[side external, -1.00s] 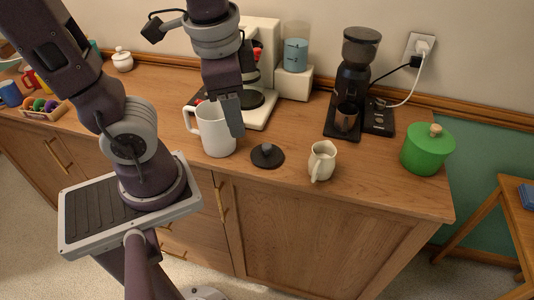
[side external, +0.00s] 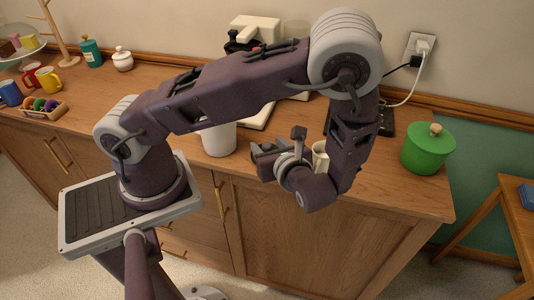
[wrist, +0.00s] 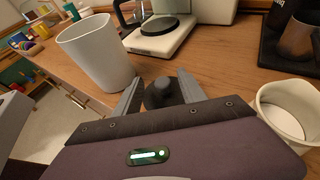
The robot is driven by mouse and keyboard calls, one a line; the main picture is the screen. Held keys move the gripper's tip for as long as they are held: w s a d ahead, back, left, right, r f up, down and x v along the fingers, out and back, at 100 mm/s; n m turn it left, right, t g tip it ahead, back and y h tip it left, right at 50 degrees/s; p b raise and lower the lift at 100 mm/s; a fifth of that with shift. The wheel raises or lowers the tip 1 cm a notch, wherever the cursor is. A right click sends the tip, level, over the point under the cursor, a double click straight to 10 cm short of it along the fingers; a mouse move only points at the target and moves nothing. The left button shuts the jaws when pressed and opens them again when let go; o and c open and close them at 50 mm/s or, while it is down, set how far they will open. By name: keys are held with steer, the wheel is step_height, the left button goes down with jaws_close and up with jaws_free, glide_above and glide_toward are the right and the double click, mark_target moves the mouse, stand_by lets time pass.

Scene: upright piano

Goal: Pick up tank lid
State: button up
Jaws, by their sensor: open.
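The tank lid, a dark round disc with a knob on top, lies on the wooden counter; in the wrist view its knob (wrist: 162,90) shows between my fingertips. My gripper (side external: 264,152) is open and held low and sideways over the counter, between the white pitcher and the small cream jug. In the wrist view my gripper (wrist: 160,92) has one finger on each side of the knob. Whether the fingers touch it I cannot tell. In the side external view my gripper and wrist largely hide the lid.
The white pitcher (side external: 220,139) stands close on the left, also seen in the wrist view (wrist: 98,52). The cream jug (side external: 320,157) stands close on the right, partly behind my wrist. The coffee maker (side external: 258,112) is behind. A green canister (side external: 427,150) stands farther right.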

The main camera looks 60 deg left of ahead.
mark_target(267, 144)
steer(key=x, duration=0.5)
steer(key=shift+w+f, duration=0.15)
steer(key=shift+f, duration=0.1)
jaws_close()
